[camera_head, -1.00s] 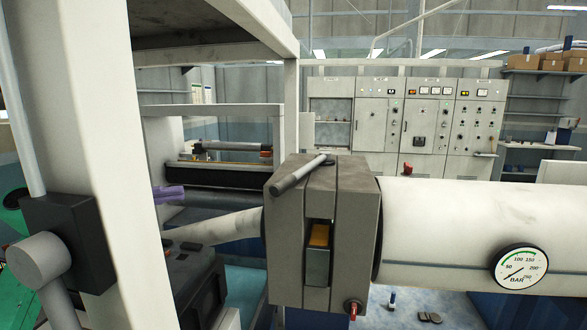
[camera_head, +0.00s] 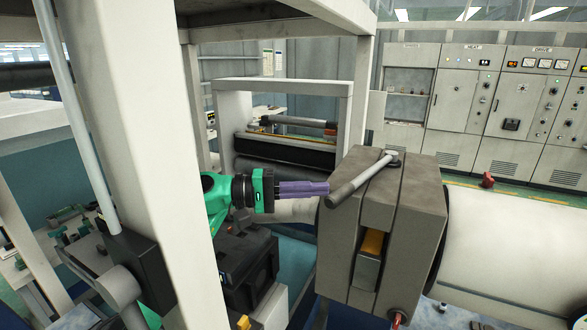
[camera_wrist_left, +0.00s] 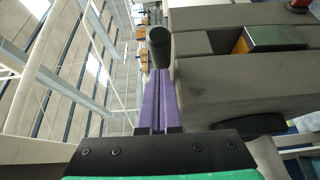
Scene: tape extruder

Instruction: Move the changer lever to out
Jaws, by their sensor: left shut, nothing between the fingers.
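The changer lever (camera_head: 362,179) is a grey bar on top of the grey-brown changer block (camera_head: 412,215). It runs from a pivot on the block's top to a free end that overhangs the block's left edge. My left gripper (camera_head: 327,188), green and black with purple fingers, is shut and empty. Its fingertips are close to the lever's free end; whether they touch is unclear. In the left wrist view, the purple fingers (camera_wrist_left: 157,85) lie together beside the block (camera_wrist_left: 240,85). The lever's dark round end (camera_wrist_left: 159,45) is just beyond the tips. My right gripper is not in view.
A white frame post (camera_head: 105,120) stands at the left, and a white frame (camera_head: 340,130) stands behind my gripper. A large pale barrel (camera_head: 510,235) extends right from the block. A red-tipped knob (camera_head: 397,318) sticks out low on the block. Control cabinets (camera_head: 480,100) line the back.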

